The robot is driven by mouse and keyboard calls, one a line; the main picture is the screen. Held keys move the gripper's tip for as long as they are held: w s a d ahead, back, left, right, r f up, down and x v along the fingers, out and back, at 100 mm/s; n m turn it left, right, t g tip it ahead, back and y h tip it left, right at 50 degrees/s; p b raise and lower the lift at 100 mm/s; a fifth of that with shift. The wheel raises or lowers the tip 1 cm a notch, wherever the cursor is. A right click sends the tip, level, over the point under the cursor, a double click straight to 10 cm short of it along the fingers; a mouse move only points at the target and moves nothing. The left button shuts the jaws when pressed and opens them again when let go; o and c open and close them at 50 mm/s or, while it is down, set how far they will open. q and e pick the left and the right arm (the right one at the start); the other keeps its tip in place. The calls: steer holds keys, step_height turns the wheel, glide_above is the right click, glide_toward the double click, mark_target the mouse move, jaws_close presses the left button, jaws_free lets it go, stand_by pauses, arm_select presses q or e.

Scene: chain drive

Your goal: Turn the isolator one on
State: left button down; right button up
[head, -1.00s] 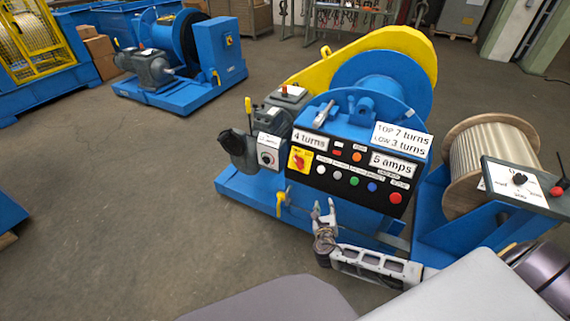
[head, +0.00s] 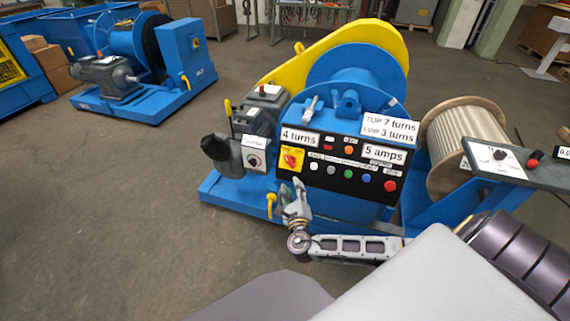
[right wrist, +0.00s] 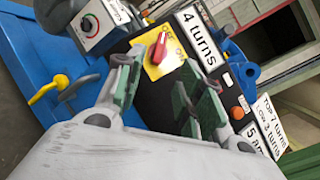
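The isolator is a red rotary knob on a yellow plate (head: 291,160), at the left end of the black control panel on the blue machine. In the right wrist view the red knob (right wrist: 160,47) stands beyond my fingers, nearly between them. My right gripper (head: 297,188) is just below the yellow plate in the head view. In the right wrist view its two green-padded fingers (right wrist: 167,82) are apart with nothing between them. They appear short of the knob, with no visible contact. My left gripper is not in view.
A grey box with a rotary dial (head: 253,160) is left of the panel. A yellow lever (head: 271,205) sits below it. Coloured buttons (head: 348,174) line the panel's right side. A cable drum (head: 455,140) and a second console (head: 510,158) stand right.

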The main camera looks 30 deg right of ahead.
mark_target(289, 162)
stand_by(0.4)
